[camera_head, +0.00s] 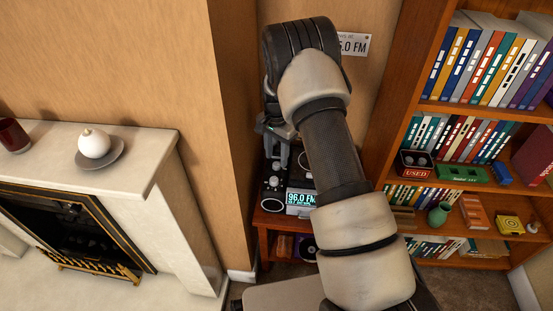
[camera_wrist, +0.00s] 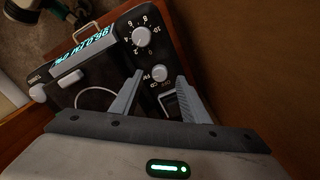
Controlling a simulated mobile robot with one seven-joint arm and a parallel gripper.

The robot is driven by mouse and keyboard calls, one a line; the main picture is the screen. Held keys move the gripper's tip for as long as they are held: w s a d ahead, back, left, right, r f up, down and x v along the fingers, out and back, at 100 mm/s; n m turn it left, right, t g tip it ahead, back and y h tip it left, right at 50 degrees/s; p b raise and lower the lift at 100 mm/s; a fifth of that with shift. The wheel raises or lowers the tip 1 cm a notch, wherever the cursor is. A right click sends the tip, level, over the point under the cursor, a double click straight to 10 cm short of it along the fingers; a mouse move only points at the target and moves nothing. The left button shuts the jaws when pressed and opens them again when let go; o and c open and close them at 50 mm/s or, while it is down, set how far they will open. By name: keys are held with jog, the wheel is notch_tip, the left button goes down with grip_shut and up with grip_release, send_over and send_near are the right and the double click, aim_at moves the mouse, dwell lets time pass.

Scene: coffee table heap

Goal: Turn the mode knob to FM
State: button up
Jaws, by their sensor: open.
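The radio (camera_head: 301,183) is a dark unit on a wooden stand, with a lit display reading 96.0 FM. The mode knob (camera_wrist: 159,74) is a small pale knob with FM and CD lettering beside it in the wrist view. My gripper (camera_wrist: 160,77) is open, with one finger on each side of the mode knob in that view. I cannot tell whether the fingers touch it or which way its pointer faces. In the head view my gripper (camera_head: 276,131) is above the back part of the radio, and my arm hides part of it.
A larger numbered knob (camera_wrist: 141,37) sits near the mode knob, and a tuning knob (camera_wrist: 38,93) is at the radio's far end. A bookshelf (camera_head: 405,95) stands to the right. A wall sign (camera_head: 354,44) ending in 5.0 FM is partly hidden by my arm.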

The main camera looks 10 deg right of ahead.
notch_tip(320, 180, up, 15)
jog(key=p, duration=0.2)
jog(key=shift+p, duration=0.4)
notch_tip(320, 180, up, 9)
jog(key=n+t, duration=0.1)
jog(key=n, duration=0.1)
send_over(276, 164)
jog(key=s, duration=0.4)
jog(key=s+r+n+t, duration=0.2)
jog(key=s+r+n, duration=0.1)
jog(key=s+r, duration=0.75)
jog(key=s+r+n+t, duration=0.3)
jog(key=s+n, duration=0.2)
jog(key=s, duration=1.5)
notch_tip(276, 164, up, 20)
jog(key=p, duration=2)
jog(key=shift+w+d+r+p, duration=0.25)
jog(key=shift+p, duration=0.05)
